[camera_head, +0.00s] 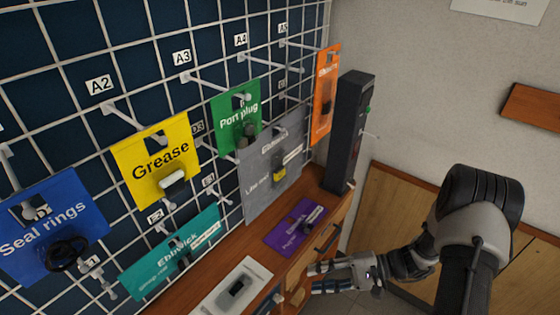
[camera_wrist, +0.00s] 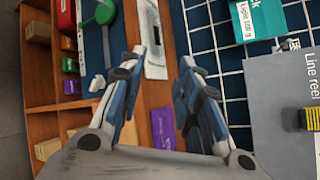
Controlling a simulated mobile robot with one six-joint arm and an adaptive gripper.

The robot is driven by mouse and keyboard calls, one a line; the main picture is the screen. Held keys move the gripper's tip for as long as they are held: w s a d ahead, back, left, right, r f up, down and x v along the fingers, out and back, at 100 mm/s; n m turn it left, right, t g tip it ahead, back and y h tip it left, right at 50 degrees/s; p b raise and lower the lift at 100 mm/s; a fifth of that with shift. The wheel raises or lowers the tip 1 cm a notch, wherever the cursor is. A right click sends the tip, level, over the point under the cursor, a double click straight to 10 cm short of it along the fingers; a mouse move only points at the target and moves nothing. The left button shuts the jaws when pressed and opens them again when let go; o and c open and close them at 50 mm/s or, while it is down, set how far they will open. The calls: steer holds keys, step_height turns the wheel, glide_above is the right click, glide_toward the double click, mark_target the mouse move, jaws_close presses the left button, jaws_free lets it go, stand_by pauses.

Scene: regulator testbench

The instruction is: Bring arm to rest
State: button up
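My gripper (camera_head: 311,279) is near the front edge of the wooden bench, at the lower right in the head view, with my arm reaching in from the right. In the wrist view my gripper (camera_wrist: 160,62) has its two fingers apart, with nothing between the fingertips. Behind them lie the wooden bench top, a purple card (camera_wrist: 163,129) and a white plate (camera_wrist: 156,62). The purple card (camera_head: 290,229) lies flat on the bench in the head view, apart from the gripper.
A wire grid holds hanging cards: blue Seal rings (camera_head: 42,218), yellow Grease (camera_head: 150,182), green Port plug (camera_head: 228,112), grey (camera_head: 258,192), teal (camera_head: 150,272) and orange (camera_head: 320,115). A dark upright box (camera_head: 345,135) stands at the bench end. Small boxes (camera_wrist: 68,65) fill shelves below.

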steer(key=s+d+r+n+t+h, duration=0.1)
steer(key=s+r+h, duration=0.3)
steer(key=r, duration=0.5)
steer(key=s+d+r+n+t+h, duration=0.1)
steer(key=s+r+n+t+h, duration=0.1)
steer(key=s+r+h, duration=0.3)
steer(key=s+d+r+n+t+h, duration=0.1)
steer(key=s+r+n+h, duration=0.3)
steer(key=s+r, duration=0.4)
step_height(320, 180, up, 6)
steer(key=shift+s+d+f+t+h, duration=0.15)
steer(key=shift+t+h, duration=0.25)
steer(key=shift+h, duration=0.3)
